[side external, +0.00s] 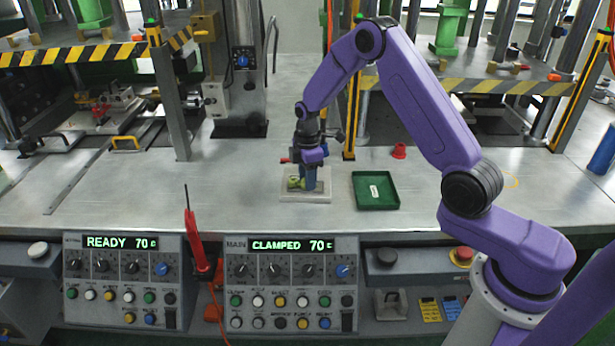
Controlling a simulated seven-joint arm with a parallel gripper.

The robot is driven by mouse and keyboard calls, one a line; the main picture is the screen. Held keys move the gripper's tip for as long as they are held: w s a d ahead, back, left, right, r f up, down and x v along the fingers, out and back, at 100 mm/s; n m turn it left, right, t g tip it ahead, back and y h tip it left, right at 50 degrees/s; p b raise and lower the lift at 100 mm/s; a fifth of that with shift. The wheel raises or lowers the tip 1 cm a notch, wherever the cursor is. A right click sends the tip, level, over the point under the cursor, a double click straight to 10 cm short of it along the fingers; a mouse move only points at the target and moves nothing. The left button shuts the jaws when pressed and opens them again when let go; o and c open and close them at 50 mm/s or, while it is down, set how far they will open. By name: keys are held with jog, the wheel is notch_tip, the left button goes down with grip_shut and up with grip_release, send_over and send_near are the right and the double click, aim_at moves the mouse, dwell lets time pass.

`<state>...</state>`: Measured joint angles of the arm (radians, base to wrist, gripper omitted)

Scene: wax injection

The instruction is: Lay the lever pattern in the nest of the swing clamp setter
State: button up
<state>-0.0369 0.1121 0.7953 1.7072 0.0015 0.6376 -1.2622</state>
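The swing clamp setter sits on the steel bench as a pale plate (316,198) with a small nest area on top. A small yellow-green piece (295,182) shows on it, just left of my fingers; I cannot tell whether it is the lever pattern or part of the setter. My gripper (309,186) points down right over the setter, its blue fingers low at the plate. It hides much of the nest. Whether the fingers are open or shut, or hold anything, is too small to tell. A small red part shows left of my gripper.
A green tray (362,202) with a small white piece (374,191) lies right of the setter. A red cone-like item (399,151) stands behind it. Control panels line the front; the right display (291,245) reads CLAMPED. The bench left of the setter is clear.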

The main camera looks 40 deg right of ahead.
jog(key=shift+o, duration=1.3)
notch_tip(320, 180, up, 12)
jog(key=s+a+r, duration=0.2)
jog(key=s+a, duration=0.4)
jog(key=s, duration=0.1)
jog(key=s+a+r, duration=0.3)
jog(key=s+a, duration=0.2)
jog(key=s, duration=0.3)
jog(key=s+d+m, duration=0.1)
jog(key=s+d, duration=0.2)
jog(key=s, duration=1.9)
jog(key=shift+s+f, duration=0.25)
jog(key=shift+s, duration=0.15)
